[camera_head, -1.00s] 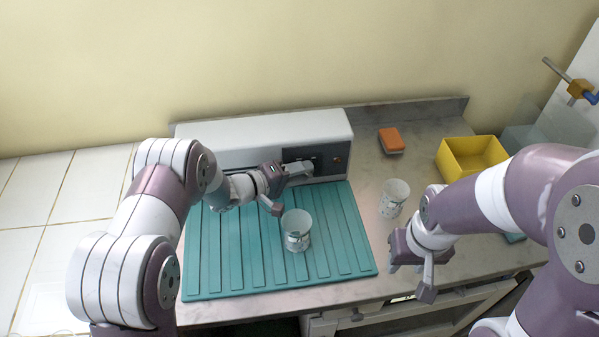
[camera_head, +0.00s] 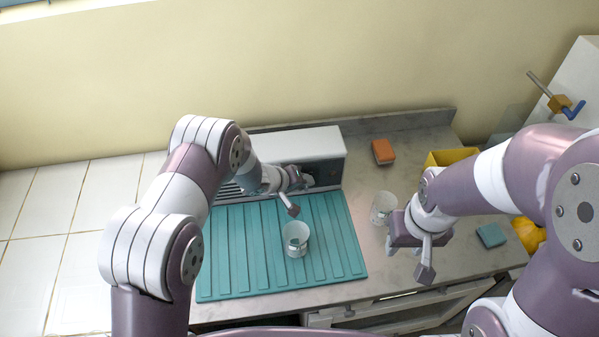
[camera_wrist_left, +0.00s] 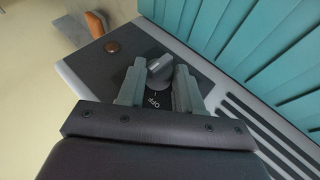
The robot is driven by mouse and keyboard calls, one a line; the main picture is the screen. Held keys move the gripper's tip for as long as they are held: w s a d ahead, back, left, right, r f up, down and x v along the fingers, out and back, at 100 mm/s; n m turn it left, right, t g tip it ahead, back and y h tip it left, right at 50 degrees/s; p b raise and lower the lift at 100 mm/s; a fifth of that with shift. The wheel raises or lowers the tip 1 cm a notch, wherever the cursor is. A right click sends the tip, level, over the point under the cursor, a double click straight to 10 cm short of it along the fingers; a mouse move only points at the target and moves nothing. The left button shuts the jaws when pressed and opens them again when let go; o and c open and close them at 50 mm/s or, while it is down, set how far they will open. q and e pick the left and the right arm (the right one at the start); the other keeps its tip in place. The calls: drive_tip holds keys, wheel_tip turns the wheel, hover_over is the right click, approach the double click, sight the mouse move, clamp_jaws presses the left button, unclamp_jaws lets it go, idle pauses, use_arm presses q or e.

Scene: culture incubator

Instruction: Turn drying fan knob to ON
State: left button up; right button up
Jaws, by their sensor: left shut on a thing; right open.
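The drying fan (camera_head: 300,140) is a white box at the back of the counter with a dark control panel (camera_head: 327,172). In the left wrist view, its grey round knob (camera_wrist_left: 160,71) sits on the dark panel, with the label OFF (camera_wrist_left: 152,102) and a small line mark beside it. My left gripper (camera_wrist_left: 160,88) has its two fingers on either side of the knob and is shut on it. In the head view my left gripper (camera_head: 300,184) is at the panel and hides the knob. My right gripper (camera_head: 411,258) is open and empty above the counter's front edge.
A teal ribbed mat (camera_head: 230,265) with a clear cup (camera_head: 296,238) lies below the fan. Another cup (camera_head: 381,208) stands near my right gripper. An orange sponge (camera_head: 383,151), a yellow box (camera_head: 440,157) and a teal sponge (camera_head: 491,235) are at the right.

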use_arm(q)
drive_tip(key=shift+d+r+y+p, duration=0.25)
drive_tip(key=shift+r+y+p, duration=0.2)
drive_tip(key=shift+y+p, duration=0.5)
drive_tip(key=shift+d+f+m+g+y+p, duration=0.15)
drive_tip(key=shift+m+g+y+p, duration=0.25)
drive_tip(key=shift+y+p, duration=0.2)
drive_tip(key=shift+w+f+y, duration=0.1)
drive_tip(key=shift+y, duration=0.65)
drive_tip(key=shift+d+m+g+y+b, duration=0.2)
drive_tip(key=shift+m+g+y+b, duration=0.25)
drive_tip(key=shift+y, duration=0.45)
use_arm(e)
drive_tip(key=shift+r, duration=1.65)
use_arm(q)
drive_tip(key=o, duration=0.7)
drive_tip(key=shift+o, duration=0.2)
use_arm(e)
drive_tip(key=shift+f, duration=0.1)
